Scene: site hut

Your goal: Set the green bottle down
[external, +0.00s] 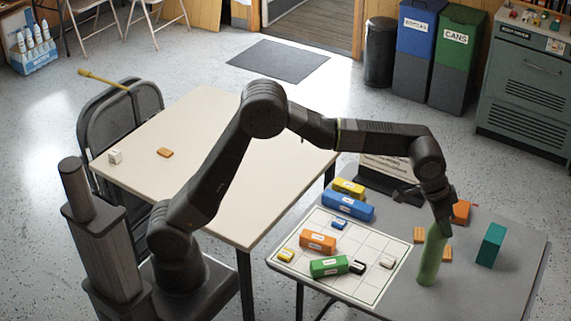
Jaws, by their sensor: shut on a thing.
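The green bottle (430,258) is upright at the grey table (521,240), just right of the white grid sheet. My gripper (441,222) is above it and shut on its upper part, which the jaws partly hide. The bottle's base appears at or close to the table surface. I cannot tell whether it touches.
The grid sheet (338,278) holds several labelled blocks, among them a green one (329,267) and an orange one (318,241). A teal block (491,245) stands right of the bottle. Orange pieces (462,211) lie close by. The table's front right is clear. A cream table (215,150) stands left.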

